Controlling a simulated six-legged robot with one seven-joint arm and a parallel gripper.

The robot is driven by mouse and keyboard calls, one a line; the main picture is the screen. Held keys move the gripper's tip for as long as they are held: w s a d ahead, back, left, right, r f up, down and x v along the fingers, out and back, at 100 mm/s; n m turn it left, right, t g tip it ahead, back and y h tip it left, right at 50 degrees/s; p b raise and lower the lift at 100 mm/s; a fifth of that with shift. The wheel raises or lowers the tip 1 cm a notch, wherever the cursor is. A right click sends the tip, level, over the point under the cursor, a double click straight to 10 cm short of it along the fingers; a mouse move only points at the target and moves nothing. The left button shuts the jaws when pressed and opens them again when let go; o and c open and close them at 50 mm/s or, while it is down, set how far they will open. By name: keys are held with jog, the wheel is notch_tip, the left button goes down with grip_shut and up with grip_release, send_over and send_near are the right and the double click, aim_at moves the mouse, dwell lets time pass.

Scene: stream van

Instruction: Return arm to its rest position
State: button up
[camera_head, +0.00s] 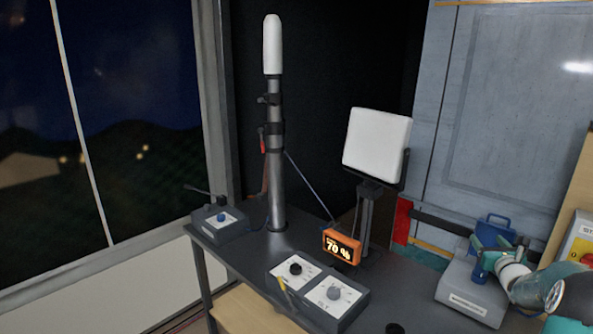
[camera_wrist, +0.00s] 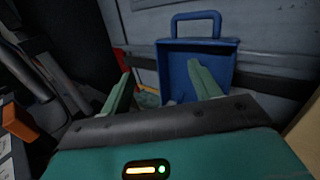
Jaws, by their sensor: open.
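My gripper (camera_head: 492,252) is at the lower right in the head view, above or beside a grey box (camera_head: 470,290) with a label; I cannot tell whether they touch. In the wrist view my gripper (camera_wrist: 161,78) has its two green fingers spread apart, with nothing held between them. A blue case (camera_wrist: 205,45) with a handle stands beyond the fingers, and its lower part is partly hidden by the right finger. The blue case also shows behind my gripper in the head view (camera_head: 495,219).
A yellow panel with a red button (camera_head: 586,258) is at the right edge.

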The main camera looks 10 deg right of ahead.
jog(key=a+r+n+g+y, duration=0.1)
jog(key=a+r+n+y, duration=0.3)
jog(key=a, duration=0.6)
jog(key=w+a+r+n+g+y, duration=0.1)
jog(key=a+r+n+y, duration=0.15)
jog(key=a+n, duration=0.55)
jog(key=a+r+n+g+y, duration=0.1)
jog(key=a+r+n+y, duration=0.2)
jog(key=a, duration=0.9)
jog(key=s+a+r+n+g+y, duration=0.1)
jog(key=s+a+n+g, duration=0.15)
jog(key=a, duration=0.35)
jog(key=s+a+n+g+y, duration=0.1)
jog(key=s+a+n, duration=0.2)
jog(key=a+n, duration=0.15)
jog(key=s+a+n+g+h, duration=0.2)
jog(key=s+a+n+g, duration=0.2)
jog(key=s+a+n, duration=0.6)
jog(key=s+f+n+h, duration=0.1)
jog(key=s+n+h, duration=0.1)
jog(key=s, duration=0.7)
jog(key=s+f+n+g+h, duration=0.1)
jog(key=s+n, duration=0.3)
jog(key=s, duration=0.5)
jog(key=shift+s+a+f+n+h, duration=0.2)
jog(key=shift+s+f+n+h, duration=0.1)
jog(key=shift+f+h, duration=0.5)
